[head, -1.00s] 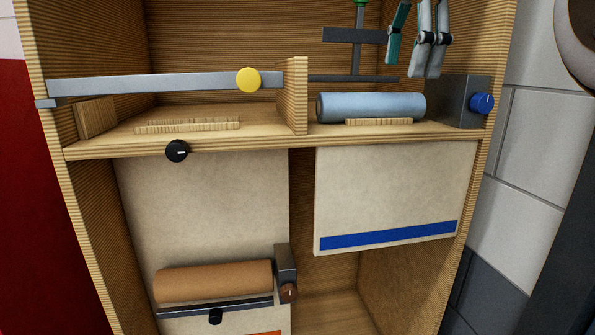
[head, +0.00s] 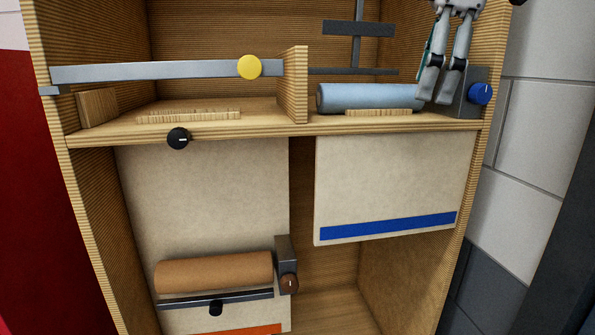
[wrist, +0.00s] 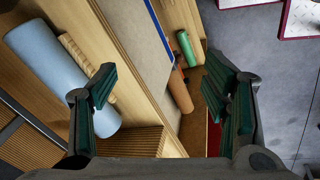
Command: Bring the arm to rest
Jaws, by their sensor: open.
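My gripper (head: 437,98) is at the upper right in the head view, in front of the right end of a pale blue roll (head: 365,97) and the grey block beside it. Its fingers point down. In the wrist view the two green-padded fingers (wrist: 165,85) stand wide apart with nothing between them. The blue roll also shows at the left of the wrist view (wrist: 60,70). I cannot tell from the head view whether the fingers touch anything.
A wooden cabinet has a shelf (head: 262,131) with a divider and a grey bar with a yellow knob (head: 249,67). Below hang a blue-striped sheet (head: 390,185) and a brown roll (head: 213,272). A block wall (head: 545,130) is at right. The wrist view shows a green roll (wrist: 186,47).

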